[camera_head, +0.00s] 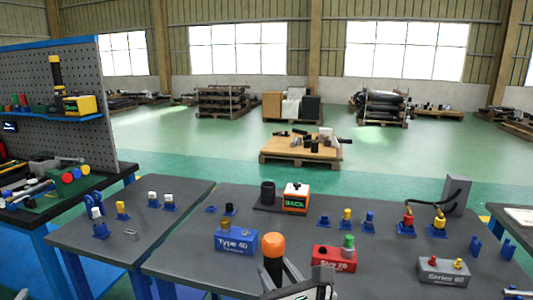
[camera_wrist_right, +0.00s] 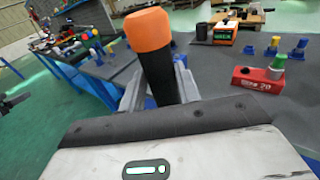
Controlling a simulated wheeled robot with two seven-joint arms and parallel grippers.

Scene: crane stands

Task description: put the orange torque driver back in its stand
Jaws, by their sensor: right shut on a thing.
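The orange torque driver (camera_head: 274,247) has an orange cap and a black body. It stands roughly upright in my right gripper (camera_head: 279,276), near the front middle of the table. In the right wrist view the driver (camera_wrist_right: 152,40) rises between the two fingers of the gripper (camera_wrist_right: 160,88), tilted slightly; its lower end is hidden. A stand with a black cup (camera_head: 268,190) and an orange box (camera_head: 296,199) is farther back on the table. The cup looks empty. In the right wrist view the cup (camera_wrist_right: 202,32) and box (camera_wrist_right: 223,34) are at the top. My left gripper is not in view.
A blue "Type 40" block (camera_head: 236,240), a red "Size 20" block (camera_head: 334,259) with a green knob, and a grey "Series 60" block (camera_head: 443,270) stand on the table. Small blue holders lie behind them. A pegboard shelf (camera_head: 78,117) at left carries a yellow driver stand.

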